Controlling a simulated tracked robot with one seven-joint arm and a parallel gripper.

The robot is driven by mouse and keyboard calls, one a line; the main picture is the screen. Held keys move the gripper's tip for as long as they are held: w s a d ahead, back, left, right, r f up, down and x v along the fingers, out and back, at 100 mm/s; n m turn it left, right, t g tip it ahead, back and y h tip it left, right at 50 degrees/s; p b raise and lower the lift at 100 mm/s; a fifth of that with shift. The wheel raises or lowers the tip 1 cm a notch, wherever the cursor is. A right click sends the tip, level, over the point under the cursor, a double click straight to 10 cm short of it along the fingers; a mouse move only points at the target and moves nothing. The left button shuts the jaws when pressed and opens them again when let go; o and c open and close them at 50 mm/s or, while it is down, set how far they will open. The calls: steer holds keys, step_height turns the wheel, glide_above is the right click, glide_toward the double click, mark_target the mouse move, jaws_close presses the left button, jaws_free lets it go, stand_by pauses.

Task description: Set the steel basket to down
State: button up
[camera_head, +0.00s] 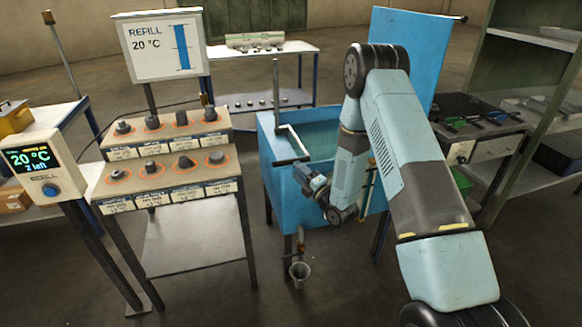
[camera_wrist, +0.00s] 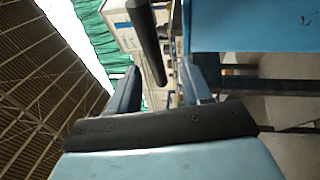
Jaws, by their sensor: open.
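The open blue tank (camera_head: 277,165) stands in the middle of the head view, with greenish liquid inside. A pale bent rod (camera_head: 296,138) at its left side ends in a black crossbar handle (camera_head: 291,161). I cannot make out the steel basket itself; my arm hides part of the tank. My gripper (camera_head: 306,174) is just in front of the tank, close to the handle. In the wrist view, the two fingers of my gripper (camera_wrist: 160,88) are apart, with a dark round bar (camera_wrist: 148,38) between or just beyond them. I cannot tell whether they touch it.
A stepped stand (camera_head: 170,162) with several dark parts on orange rings is on the left, beside a 20 °C display (camera_head: 30,160). A tall blue panel (camera_head: 421,50) and shelves (camera_head: 530,65) are on the right.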

steer(key=v, duration=0.6)
steer(key=shift+s, duration=0.15)
steer(key=shift+d, duration=0.1)
